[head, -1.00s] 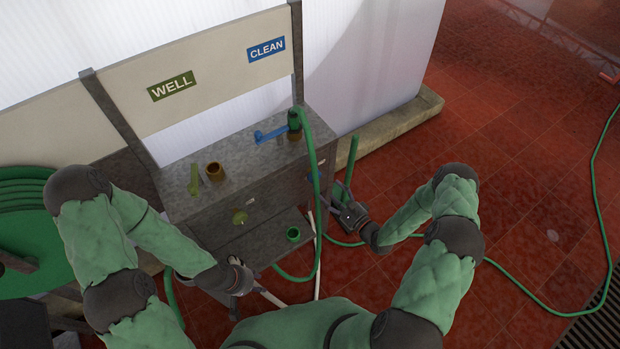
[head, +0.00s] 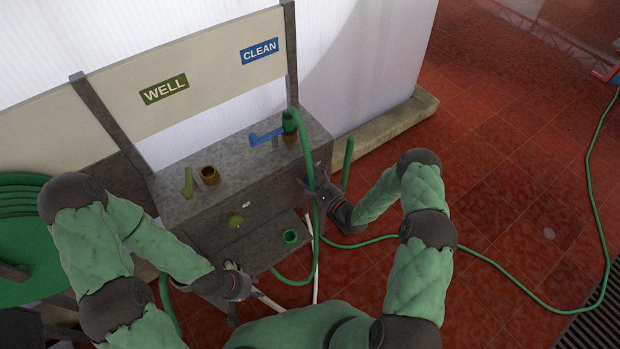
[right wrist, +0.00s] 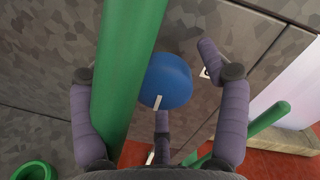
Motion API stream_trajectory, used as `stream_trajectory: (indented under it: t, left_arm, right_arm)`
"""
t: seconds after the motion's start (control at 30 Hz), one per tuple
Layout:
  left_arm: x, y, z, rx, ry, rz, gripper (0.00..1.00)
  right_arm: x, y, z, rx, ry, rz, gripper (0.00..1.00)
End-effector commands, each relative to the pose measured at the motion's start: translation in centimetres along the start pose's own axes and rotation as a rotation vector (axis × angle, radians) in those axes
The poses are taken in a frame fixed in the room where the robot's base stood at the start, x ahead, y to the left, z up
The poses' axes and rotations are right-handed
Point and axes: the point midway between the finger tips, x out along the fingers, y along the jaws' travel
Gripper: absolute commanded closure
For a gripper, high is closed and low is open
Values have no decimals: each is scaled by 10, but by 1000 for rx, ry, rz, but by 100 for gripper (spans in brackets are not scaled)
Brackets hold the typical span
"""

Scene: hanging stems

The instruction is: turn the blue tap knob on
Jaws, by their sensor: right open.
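The blue tap knob (right wrist: 167,82) is a round blue disc with a white mark, on the grey cabinet's face in the right wrist view. My right gripper (right wrist: 158,76) is open around it, with a finger on either side and a third below. I cannot tell whether any finger touches the knob. A green hose (right wrist: 128,70) crosses between the left finger and the knob, partly covering the knob's left edge. In the head view my right gripper (head: 322,191) is at the cabinet's right side. My left gripper (head: 238,283) is low in front of the cabinet; its fingers are unclear.
The grey cabinet (head: 165,203) carries a blue lever (head: 266,136), a green lever (head: 188,183) and a brass fitting (head: 209,175). A hose loop hangs beside my right gripper. Red floor (head: 500,210) lies open to the right.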

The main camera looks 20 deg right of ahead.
Motion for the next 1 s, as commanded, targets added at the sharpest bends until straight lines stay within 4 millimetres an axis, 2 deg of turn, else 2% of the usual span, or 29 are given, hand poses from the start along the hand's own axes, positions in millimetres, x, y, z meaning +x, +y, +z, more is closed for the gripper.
stream_trajectory:
  t: [0.03,0.23,0.67,1.0]
  left_arm:
    - [0,0,0,0,0,0,60]
    - [0,0,0,0,0,0,60]
    - [2,0,0,0,0,0,60]
    - [12,-4,0,0,0,0,60]
  right_arm:
    - [0,0,0,0,0,0,24]
    - [0,0,0,0,-1,0,81]
    - [0,0,2,-29,-4,2,82]
    - [1,1,2,-228,8,16,82]
